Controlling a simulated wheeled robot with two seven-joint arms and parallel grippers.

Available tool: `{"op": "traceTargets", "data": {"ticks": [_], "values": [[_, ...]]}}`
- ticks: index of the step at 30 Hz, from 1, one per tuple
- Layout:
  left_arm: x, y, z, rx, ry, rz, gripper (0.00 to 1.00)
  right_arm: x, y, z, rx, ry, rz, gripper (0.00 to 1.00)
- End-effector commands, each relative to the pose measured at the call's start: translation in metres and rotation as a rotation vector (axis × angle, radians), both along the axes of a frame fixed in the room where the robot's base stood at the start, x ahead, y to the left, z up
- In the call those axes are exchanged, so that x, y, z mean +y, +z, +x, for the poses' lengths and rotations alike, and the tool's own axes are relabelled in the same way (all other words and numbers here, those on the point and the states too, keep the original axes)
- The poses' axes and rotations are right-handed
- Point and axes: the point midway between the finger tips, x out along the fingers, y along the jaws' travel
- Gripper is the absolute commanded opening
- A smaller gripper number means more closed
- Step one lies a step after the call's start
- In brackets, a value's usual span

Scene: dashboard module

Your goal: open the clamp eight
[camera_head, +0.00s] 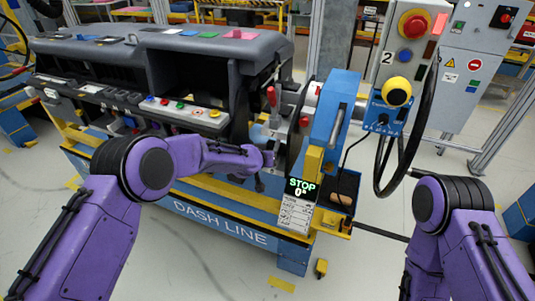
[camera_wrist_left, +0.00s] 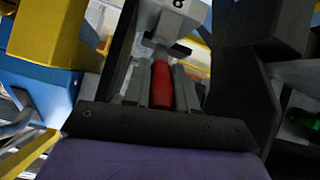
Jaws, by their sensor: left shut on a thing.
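In the left wrist view, a red clamp handle (camera_wrist_left: 162,86) stands between the two grey fingers of my left gripper (camera_wrist_left: 161,84), which is shut on it. A white block marked 8 (camera_wrist_left: 179,8) is just beyond the handle. In the head view, my left gripper (camera_head: 268,157) reaches the right end of the dashboard fixture, low beside the blue post. The held handle cannot be made out clearly there. Another upright red handle (camera_head: 271,97) shows above the gripper. My right arm is at the right of the head view, and its gripper is not in view.
The dark dashboard module (camera_head: 190,50) fills the left of the fixture. A control box (camera_head: 408,45) with a red button and a hanging cable is farther right.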

Motion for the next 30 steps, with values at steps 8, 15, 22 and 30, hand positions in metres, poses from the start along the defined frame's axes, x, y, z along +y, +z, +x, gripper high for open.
{"op": "traceTargets", "data": {"ticks": [8,15,22,30], "values": [[0.001,0.001,0.001,-0.002,0.002,-0.002,0.36,0.000,0.000,0.000,0.000,0.000,0.000,0.00],[0.000,0.000,0.000,-0.002,0.002,-0.001,0.52,0.000,0.000,0.000,0.000,0.000,0.000,0.00],[0.003,0.006,-0.007,-0.002,0.001,0.000,0.52,0.000,-0.003,0.000,0.000,0.000,0.000,0.00],[0.017,0.038,-0.050,-0.004,0.001,-0.002,0.52,0.000,-0.015,0.000,0.000,0.000,0.000,0.00]]}}
